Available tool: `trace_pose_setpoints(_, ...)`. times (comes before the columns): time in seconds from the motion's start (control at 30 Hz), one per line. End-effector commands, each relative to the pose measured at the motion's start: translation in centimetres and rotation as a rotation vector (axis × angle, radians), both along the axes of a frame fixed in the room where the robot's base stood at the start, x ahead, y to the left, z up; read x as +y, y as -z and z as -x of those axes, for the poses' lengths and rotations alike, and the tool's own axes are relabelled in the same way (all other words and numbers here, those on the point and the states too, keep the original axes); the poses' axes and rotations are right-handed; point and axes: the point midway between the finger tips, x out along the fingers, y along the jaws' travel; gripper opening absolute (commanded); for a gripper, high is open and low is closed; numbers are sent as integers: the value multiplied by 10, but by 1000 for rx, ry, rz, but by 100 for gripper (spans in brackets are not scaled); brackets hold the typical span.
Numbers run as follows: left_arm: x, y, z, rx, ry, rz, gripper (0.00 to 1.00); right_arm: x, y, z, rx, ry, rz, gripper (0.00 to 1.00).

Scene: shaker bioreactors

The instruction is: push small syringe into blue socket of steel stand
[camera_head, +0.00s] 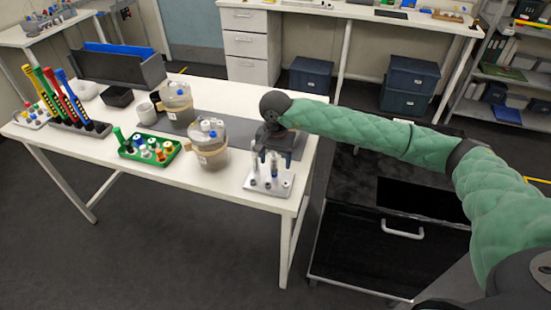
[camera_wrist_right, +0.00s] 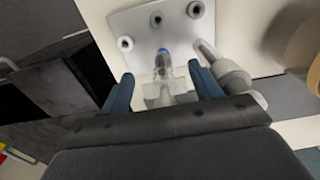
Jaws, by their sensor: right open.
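The steel stand (camera_head: 281,188) is a light metal plate near the right end of the white table. In the right wrist view the plate (camera_wrist_right: 143,27) has several round sockets. A small clear syringe (camera_wrist_right: 163,72) points at the plate. Blue shows at its far end; I cannot tell whether it is the socket or the syringe, nor how deep the tip sits. My right gripper (camera_wrist_right: 162,86) is open, its fingers on either side of this syringe with visible gaps. In the head view the right gripper (camera_head: 273,150) is above the stand. My left gripper is not in view.
A thicker syringe (camera_wrist_right: 223,67) stands just outside the right finger in the wrist view. Left of the stand are a lidded vessel (camera_head: 210,152) and a green tray (camera_head: 130,153) of vials. The table edge lies close to the right.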

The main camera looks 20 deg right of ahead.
Motion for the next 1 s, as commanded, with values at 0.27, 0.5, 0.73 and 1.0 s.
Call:
trace_pose_setpoints(0.27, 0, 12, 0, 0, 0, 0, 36, 0, -19, -1, -4, -2, -1, 64)
trace_pose_setpoints(0.5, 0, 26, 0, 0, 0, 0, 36, 0, -56, -1, -4, -1, -1, 64)
trace_pose_setpoints(0.73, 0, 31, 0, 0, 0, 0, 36, -1, -75, 0, -1, -1, 0, 64)
trace_pose_setpoints(1.0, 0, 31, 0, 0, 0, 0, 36, -1, -78, 0, 1, 0, -1, 64)
